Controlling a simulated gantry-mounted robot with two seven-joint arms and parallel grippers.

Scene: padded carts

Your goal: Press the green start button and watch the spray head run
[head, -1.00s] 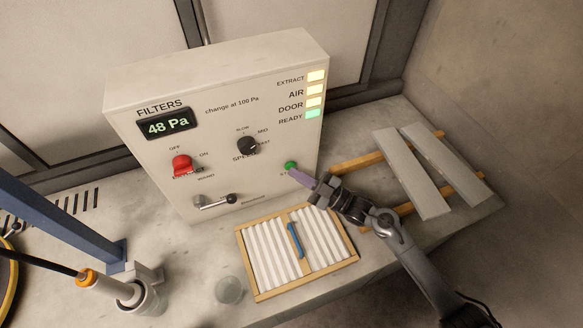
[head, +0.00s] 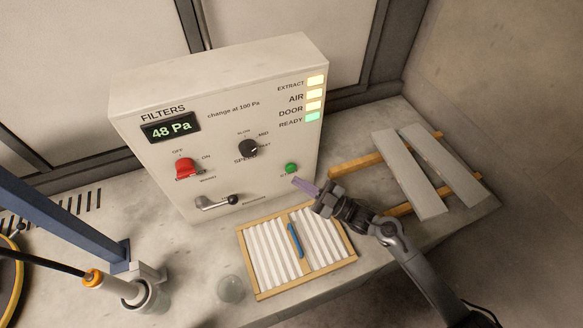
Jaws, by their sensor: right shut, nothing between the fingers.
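The green start button (head: 291,168) sits at the lower right of the front of the pale control box (head: 225,130). My right gripper (head: 299,183) is shut and empty, its purple fingertips just below and right of the button, with the button in full view and a small gap apparent between them. Four indicator lamps (head: 314,98) glow beside EXTRACT, AIR, DOOR and READY; the READY lamp is green and the others yellowish. The display (head: 171,128) reads 48 Pa. My left gripper is not in view. I cannot identify the spray head for certain.
A wood-framed pleated filter (head: 297,252) lies in front of the box. Grey panels on wooden strips (head: 411,175) lie at the right. A clear glass (head: 231,289) stands near the front edge. A red switch (head: 185,167), black knob (head: 248,148) and lever (head: 217,202) project from the box.

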